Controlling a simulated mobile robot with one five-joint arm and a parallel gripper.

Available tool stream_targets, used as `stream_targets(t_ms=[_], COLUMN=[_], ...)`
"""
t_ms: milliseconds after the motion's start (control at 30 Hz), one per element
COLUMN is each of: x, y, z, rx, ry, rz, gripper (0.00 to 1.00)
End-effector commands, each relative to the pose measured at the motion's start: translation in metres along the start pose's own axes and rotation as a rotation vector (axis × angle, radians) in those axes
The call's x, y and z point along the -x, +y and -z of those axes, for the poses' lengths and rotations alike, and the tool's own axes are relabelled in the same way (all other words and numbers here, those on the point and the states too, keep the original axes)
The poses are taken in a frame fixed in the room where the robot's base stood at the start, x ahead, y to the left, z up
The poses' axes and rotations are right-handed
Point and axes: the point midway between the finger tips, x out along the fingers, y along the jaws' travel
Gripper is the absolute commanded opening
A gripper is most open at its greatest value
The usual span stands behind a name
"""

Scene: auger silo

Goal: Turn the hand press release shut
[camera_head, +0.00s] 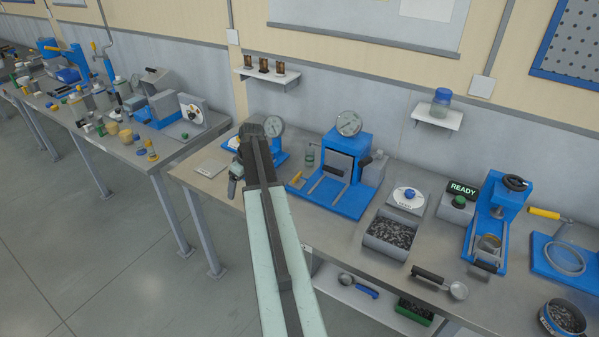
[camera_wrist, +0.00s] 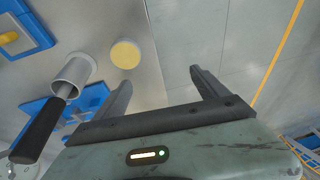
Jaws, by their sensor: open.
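My gripper (camera_wrist: 162,78) is open in the wrist view, with nothing between its fingers. In the head view my arm hides most of it, at the left end of the near bench. A blue press with a round gauge (camera_head: 275,125) stands partly hidden behind my arm. In the wrist view a grey cylinder (camera_wrist: 73,72) with a black-handled rod (camera_wrist: 40,130) lies left of the fingers, beside a blue base (camera_wrist: 88,100). A pale yellow disc (camera_wrist: 125,54) is beyond the left finger. I cannot tell for certain which part is the release.
A grey bin of dark pieces (camera_head: 390,235) and a READY sign (camera_head: 463,190) are farther right. Open floor (camera_head: 90,260) lies at left.

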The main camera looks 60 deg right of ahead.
Motion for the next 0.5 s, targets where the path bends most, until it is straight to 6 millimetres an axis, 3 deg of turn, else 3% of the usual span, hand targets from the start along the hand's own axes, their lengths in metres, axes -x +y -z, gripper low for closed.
stream_targets(t_ms=[33,100,200,333,500], x=[0.017,0.033,0.054,0.07,0.073], y=[0.059,0.113,0.171,0.213,0.221], z=[-0.018,-0.046,-0.085,-0.118,-0.127], rx=[-0.013,-0.008,-0.003,0.005,0.01], ry=[0.03,0.065,0.102,0.128,0.135], rz=[-0.014,-0.034,-0.062,-0.088,-0.095], gripper=[0.84,0.84,0.84,0.84,0.84])
